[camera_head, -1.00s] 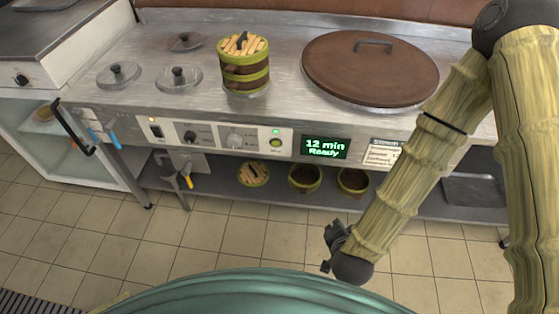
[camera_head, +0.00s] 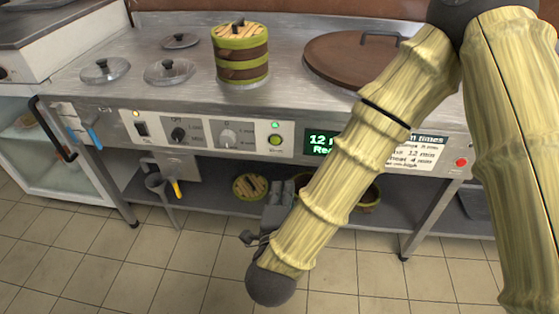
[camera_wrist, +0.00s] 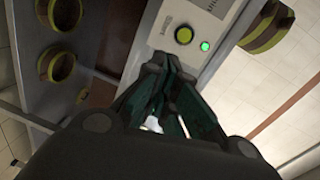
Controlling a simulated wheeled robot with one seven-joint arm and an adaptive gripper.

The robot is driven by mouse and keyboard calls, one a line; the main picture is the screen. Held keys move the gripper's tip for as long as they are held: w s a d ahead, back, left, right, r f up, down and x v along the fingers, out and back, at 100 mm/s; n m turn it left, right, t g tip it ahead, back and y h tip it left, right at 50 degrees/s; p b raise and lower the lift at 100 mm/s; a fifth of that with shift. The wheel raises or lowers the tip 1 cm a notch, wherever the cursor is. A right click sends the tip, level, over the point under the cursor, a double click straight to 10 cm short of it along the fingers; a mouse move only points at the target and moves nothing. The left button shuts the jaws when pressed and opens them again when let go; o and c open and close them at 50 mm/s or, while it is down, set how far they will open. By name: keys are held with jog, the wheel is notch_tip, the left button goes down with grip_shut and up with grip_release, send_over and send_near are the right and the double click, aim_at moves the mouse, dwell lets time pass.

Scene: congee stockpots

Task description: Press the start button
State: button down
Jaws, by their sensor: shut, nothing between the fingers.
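The start button (camera_head: 275,140) is a small round yellow-green button on the white panel of the counter's front face, below a lit green lamp (camera_head: 275,126). In the wrist view the button (camera_wrist: 184,35) sits just beyond and slightly right of the fingertips, with the green lamp (camera_wrist: 205,46) beside it. My gripper (camera_head: 283,188) is below the button, in front of the lower shelf. Its dark green fingers (camera_wrist: 157,62) are shut and empty. They appear apart from the button; the exact gap is hard to tell.
Left of the button are a knob (camera_head: 228,135), another knob (camera_head: 179,134) and a switch (camera_head: 142,129). My arm partly covers the green-text display (camera_head: 318,144). A red button (camera_head: 461,162) is at right. A banded steamer (camera_head: 240,60) and lids stand on the counter.

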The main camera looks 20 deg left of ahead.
jog(key=shift+s+a+r+m+t+b, duration=0.8)
jog(key=shift+s+a+r+m+b, duration=0.15)
jog(key=shift+a+b, duration=0.2)
jog(key=shift+f, duration=0.1)
jog(key=shift+w, duration=0.2)
jog(key=b, duration=0.3)
send_near(281, 140)
jog(key=x, duration=0.5)
jog(key=shift+w, duration=0.3)
jog(key=shift+w+a, duration=0.1)
jog(key=shift+w, duration=0.25)
